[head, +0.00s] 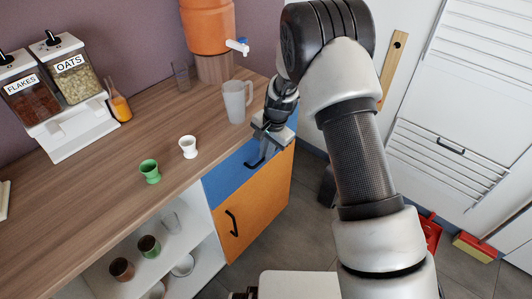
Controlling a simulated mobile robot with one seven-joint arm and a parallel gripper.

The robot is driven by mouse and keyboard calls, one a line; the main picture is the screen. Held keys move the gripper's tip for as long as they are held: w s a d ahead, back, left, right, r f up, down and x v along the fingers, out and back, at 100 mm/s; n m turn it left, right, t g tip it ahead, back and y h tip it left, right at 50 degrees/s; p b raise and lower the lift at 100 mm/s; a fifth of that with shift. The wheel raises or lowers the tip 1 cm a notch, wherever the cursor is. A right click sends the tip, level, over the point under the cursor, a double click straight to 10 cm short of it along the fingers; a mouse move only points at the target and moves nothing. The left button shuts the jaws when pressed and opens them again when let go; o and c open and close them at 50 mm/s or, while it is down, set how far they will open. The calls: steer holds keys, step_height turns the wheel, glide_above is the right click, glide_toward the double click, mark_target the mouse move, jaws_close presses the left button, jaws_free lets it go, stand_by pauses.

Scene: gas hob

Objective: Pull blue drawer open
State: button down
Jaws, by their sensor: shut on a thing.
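The blue drawer (225,179) is under the right end of the wooden counter, above an orange door. Its front looks roughly flush with the orange door, so it appears closed. Its dark handle (254,164) shows partly below my gripper. My gripper (265,152) reaches down in front of the drawer, with its fingers shut on the handle. The exact contact is small and partly hidden by the gripper itself.
The orange door (255,205) has a black handle. A frosted pitcher (236,101) stands on the counter close to my gripper. A white cup (188,147) and a green cup (150,171) stand further left. Open shelves are at left; floor is free in front.

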steer(key=s+d+b, duration=0.4)
steer(key=s+d, duration=1)
steer(key=d, duration=0.5)
steer(key=shift+s, duration=0.4)
steer(key=c, duration=1.8)
jaws_free()
steer(key=shift+c, duration=0.2)
step_height(320, 180, up, 17)
steer(key=s+d+p, duration=0.2)
steer(key=p, duration=0.2)
steer(key=shift+d, duration=0.3)
steer(key=shift+s, duration=0.1)
